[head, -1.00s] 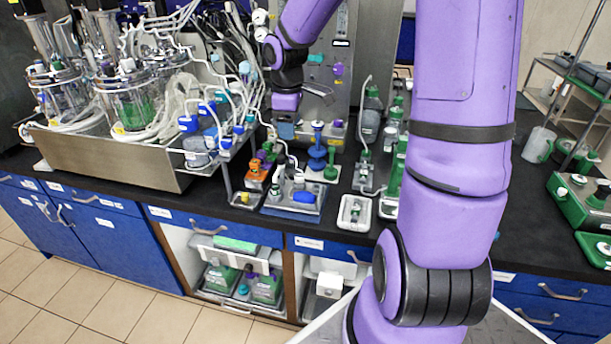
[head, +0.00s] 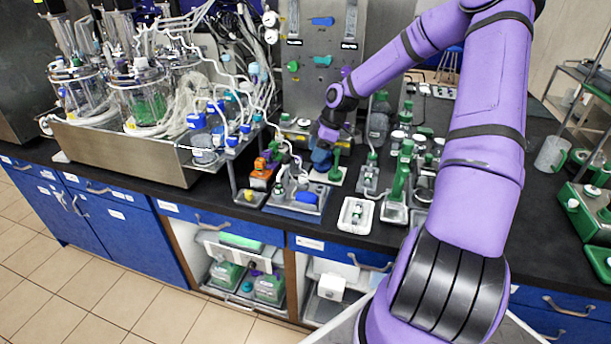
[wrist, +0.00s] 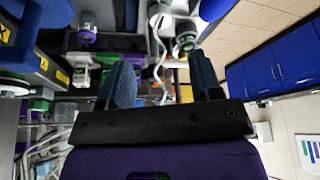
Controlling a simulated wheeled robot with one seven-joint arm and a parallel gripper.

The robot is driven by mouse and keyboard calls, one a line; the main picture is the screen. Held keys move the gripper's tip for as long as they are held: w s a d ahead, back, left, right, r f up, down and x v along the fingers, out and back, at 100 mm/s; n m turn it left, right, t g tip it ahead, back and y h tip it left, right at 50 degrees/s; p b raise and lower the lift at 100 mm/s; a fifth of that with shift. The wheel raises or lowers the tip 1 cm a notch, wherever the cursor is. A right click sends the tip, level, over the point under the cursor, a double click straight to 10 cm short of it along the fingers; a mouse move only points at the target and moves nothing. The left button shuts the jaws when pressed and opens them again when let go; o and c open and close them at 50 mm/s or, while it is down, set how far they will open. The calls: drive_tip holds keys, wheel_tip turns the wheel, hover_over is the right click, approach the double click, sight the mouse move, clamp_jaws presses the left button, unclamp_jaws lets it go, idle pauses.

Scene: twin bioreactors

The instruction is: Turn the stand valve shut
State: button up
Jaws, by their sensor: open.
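A small stand with a white base (head: 328,178) and an upright green part (head: 335,162) is on the black bench in the head view. I take it for the stand valve. A blue part (head: 320,158) there is largely covered by my wrist, and I cannot tell its turn position. My gripper (head: 322,150) is right over or beside this stand, pointing down; contact cannot be made out. In the wrist view my gripper (wrist: 162,68) shows two blue-grey fingers spread apart, with nothing clearly held between them.
A steel panel (head: 305,95) with coloured knobs stands behind. Glass bioreactors (head: 140,100) and tubing are at left. A tray (head: 295,205) with bottles and a white tray (head: 356,215) sit in front. Green-capped bottles (head: 398,180) crowd the right side.

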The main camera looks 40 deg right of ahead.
sight(303, 176)
drive_tip(key=x, duration=1)
drive_tip(key=c, duration=0.9)
